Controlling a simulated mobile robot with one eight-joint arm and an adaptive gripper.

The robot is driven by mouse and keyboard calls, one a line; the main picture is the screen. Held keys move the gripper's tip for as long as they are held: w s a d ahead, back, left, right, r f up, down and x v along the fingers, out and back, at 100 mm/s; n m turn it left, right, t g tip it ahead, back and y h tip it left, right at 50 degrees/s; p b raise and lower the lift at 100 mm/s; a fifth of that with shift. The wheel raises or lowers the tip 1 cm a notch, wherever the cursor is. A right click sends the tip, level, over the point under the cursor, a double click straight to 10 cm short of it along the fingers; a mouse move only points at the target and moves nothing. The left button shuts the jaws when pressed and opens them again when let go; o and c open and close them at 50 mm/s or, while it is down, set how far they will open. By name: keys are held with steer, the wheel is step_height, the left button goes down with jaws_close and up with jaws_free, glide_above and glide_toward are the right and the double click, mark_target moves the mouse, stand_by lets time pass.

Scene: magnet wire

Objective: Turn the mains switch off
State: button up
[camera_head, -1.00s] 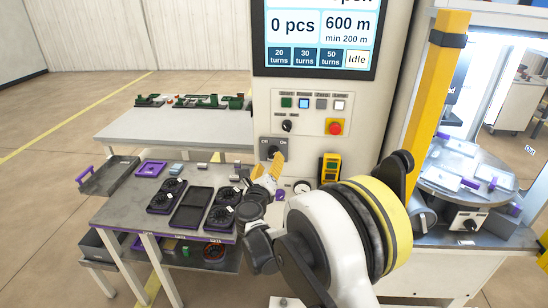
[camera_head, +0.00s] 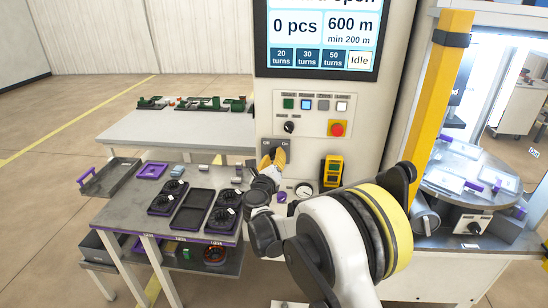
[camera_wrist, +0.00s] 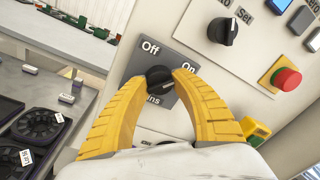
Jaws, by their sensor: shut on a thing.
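The mains switch is a black rotary knob (camera_wrist: 158,77) on a grey plate marked Off and On, on the front of the light cabinet. My gripper (camera_wrist: 160,76) has its yellow fingers on both sides of the knob and is shut on it. Which way the knob's pointer faces is hard to tell. In the head view the grey plate (camera_head: 267,147) shows above my gripper (camera_head: 277,158), and the fingers hide most of the knob.
Above the switch are a smaller Auto/Set knob (camera_head: 289,127), several buttons and a red emergency stop (camera_head: 337,129). A yellow device (camera_head: 332,170) hangs at the right. A dial gauge (camera_head: 304,190) sits below. A table (camera_head: 130,213) with black trays stands at the left.

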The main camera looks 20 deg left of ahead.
steer(key=shift+n, duration=0.4)
steer(key=n+b, duration=0.1)
steer(key=n, duration=0.1)
steer(key=shift+f+n, duration=0.1)
steer(key=shift+n, duration=0.3)
steer(key=n+b, duration=0.1)
steer(key=n, duration=0.3)
steer(key=shift+n+t, duration=0.3)
steer(key=shift+n, duration=0.1)
steer(key=n, duration=0.4)
steer(key=shift+n+y+b, duration=0.3)
steer(key=shift+y, duration=0.1)
steer(key=shift+n+y, duration=0.3)
steer(key=shift+n, duration=1.4)
steer(key=o, duration=1.2)
